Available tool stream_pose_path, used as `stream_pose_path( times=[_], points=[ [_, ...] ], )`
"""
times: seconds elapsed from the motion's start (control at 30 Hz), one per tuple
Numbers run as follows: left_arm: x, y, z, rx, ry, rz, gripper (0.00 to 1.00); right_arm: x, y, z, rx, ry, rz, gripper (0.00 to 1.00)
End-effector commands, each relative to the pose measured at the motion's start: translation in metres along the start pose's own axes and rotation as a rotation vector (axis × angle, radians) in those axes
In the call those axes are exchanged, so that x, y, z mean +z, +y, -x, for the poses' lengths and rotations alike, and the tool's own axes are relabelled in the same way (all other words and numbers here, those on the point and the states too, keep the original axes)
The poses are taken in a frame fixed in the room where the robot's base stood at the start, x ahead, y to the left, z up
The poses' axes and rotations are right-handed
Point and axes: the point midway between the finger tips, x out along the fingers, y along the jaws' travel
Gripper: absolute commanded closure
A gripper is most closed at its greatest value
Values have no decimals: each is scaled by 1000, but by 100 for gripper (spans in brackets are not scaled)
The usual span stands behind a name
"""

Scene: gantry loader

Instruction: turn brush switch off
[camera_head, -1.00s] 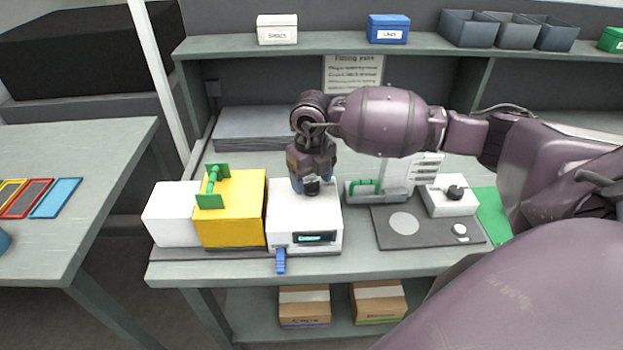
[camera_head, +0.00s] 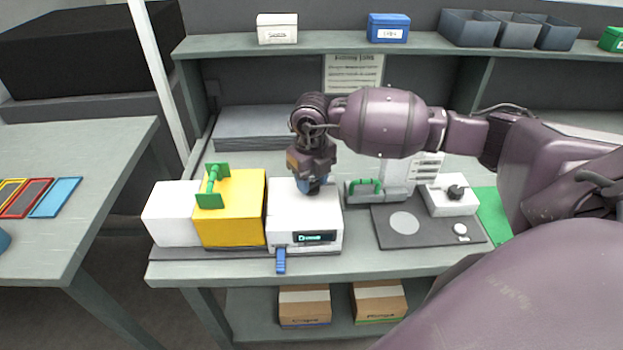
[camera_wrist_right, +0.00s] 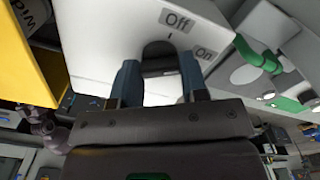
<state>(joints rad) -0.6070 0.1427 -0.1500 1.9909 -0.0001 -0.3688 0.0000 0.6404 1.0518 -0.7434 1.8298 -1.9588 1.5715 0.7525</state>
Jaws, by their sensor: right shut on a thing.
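The white machine box (camera_head: 318,212) stands on the bench beside a yellow block. In the right wrist view its face (camera_wrist_right: 110,30) carries the labels "Off" (camera_wrist_right: 176,19) and "On" (camera_wrist_right: 205,53) near a dark switch knob (camera_wrist_right: 158,50). My right gripper (camera_wrist_right: 160,82) is shut on this knob, one blue finger on each side. I cannot tell which label the knob points to. In the head view the right gripper (camera_head: 313,186) reaches down onto the box top and hides the knob. My left gripper is not in view.
The yellow block (camera_head: 238,225) with a green handle (camera_head: 213,186) is close on the left. A blue lever (camera_head: 281,260) hangs at the box front, under a lit display (camera_head: 314,238). To the right are a grey plate (camera_head: 440,238) and another white box with a black knob (camera_head: 454,192).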

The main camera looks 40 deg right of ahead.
Motion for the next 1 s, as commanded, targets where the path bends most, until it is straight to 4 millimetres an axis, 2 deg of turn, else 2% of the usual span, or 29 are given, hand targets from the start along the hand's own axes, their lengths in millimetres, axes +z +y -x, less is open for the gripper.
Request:
stream_pose_path(
  times=[0.27,0.8,1.0],
  points=[
    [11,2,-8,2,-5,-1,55,0,0,-2,-1,0,161,83],
    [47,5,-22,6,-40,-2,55,0,-1,-2,-2,2,661,83],
    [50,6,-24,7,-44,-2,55,0,0,-2,-1,2,820,83]
  ],
)
